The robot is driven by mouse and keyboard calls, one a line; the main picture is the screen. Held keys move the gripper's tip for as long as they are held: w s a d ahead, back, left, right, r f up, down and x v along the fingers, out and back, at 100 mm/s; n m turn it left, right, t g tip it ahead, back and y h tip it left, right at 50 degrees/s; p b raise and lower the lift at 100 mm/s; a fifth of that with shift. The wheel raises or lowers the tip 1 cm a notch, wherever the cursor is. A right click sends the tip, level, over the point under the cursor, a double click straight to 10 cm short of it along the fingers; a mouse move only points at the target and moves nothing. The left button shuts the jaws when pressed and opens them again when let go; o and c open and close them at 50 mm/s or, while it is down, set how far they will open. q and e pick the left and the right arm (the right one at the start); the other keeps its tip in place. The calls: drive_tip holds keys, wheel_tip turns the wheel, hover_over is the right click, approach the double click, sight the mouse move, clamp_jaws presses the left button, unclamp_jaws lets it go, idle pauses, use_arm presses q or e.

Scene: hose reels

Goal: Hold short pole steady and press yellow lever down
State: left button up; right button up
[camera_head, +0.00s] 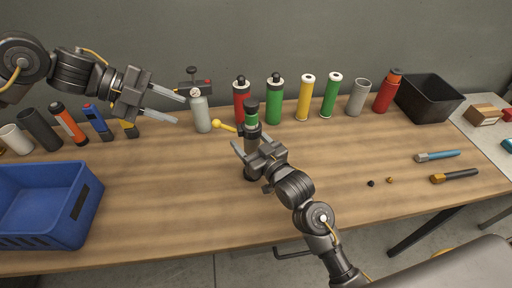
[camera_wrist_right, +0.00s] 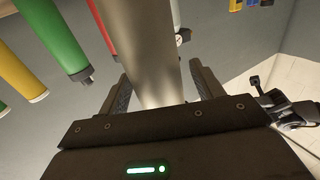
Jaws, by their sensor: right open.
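The short pole (camera_head: 252,131) stands upright near the middle of the table, with a dark cap and a green band. The yellow lever (camera_head: 223,125) sticks out to the left from its upper part and ends in a round knob. My right gripper (camera_head: 250,145) is open around the pole below the lever. In the right wrist view the pole (camera_wrist_right: 152,60) shows as a grey cylinder between the two spread fingers (camera_wrist_right: 160,80). My left gripper (camera_head: 178,110) is open and empty, left of the lever and apart from it. The right gripper hides part of the lower pole.
A grey bottle (camera_head: 201,114) with a valve top stands close to my left fingertips. Several coloured cylinders line the back. A blue crate (camera_head: 50,232) stands at front left, a black bin (camera_head: 430,112) at back right. Two handled tools lie at right. The front middle is clear.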

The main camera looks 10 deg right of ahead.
drive_tip(key=shift+w, duration=0.1)
drive_tip(key=shift+c, duration=0.5)
drive_tip(key=c, duration=1.2)
use_arm(q)
clamp_jaws()
